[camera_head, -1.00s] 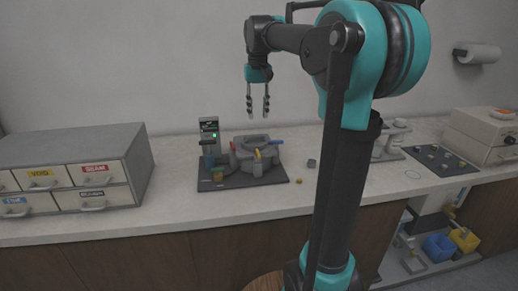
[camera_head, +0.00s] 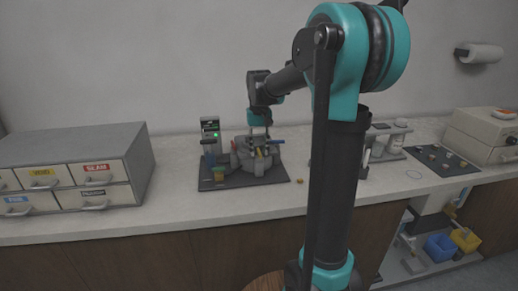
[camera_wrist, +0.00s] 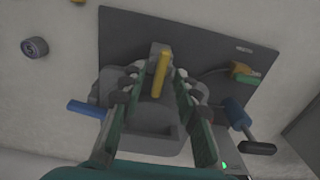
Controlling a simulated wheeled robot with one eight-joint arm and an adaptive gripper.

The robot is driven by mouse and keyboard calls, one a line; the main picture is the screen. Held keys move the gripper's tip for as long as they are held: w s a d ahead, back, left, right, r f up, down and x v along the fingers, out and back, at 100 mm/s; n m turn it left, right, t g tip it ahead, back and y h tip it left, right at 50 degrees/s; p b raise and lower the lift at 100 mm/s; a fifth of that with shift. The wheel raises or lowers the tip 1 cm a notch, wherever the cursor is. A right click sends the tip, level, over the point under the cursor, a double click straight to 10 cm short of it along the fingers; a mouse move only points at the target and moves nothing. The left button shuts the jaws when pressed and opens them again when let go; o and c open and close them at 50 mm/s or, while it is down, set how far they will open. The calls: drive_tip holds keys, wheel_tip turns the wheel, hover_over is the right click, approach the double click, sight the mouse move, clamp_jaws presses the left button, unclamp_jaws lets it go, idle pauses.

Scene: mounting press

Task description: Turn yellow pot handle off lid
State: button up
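The grey press pot (camera_head: 240,160) stands on a dark base plate (camera_head: 275,180) on the counter. The yellow pot handle (camera_wrist: 160,75) is a short bar on the pot's lid area, and it shows small in the head view (camera_head: 258,153). My gripper (camera_wrist: 157,77) is above the pot, pointing down, with its fingers apart. One finger is on each side of the yellow handle in the wrist view, with visible gaps between. I cannot tell how far above the handle the fingertips are. In the head view my gripper (camera_head: 259,137) partly covers the pot.
A blue handle (camera_wrist: 87,108) sticks out from the pot's side. A blue lever with a black end (camera_wrist: 242,122) and a small yellow-green block (camera_wrist: 243,73) are at the plate's other side. A small dark cylinder (camera_wrist: 34,47) lies on the counter. A drawer cabinet (camera_head: 120,160) stands left.

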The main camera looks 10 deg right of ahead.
drive_tip(key=shift+c, duration=0.6)
clamp_jaws()
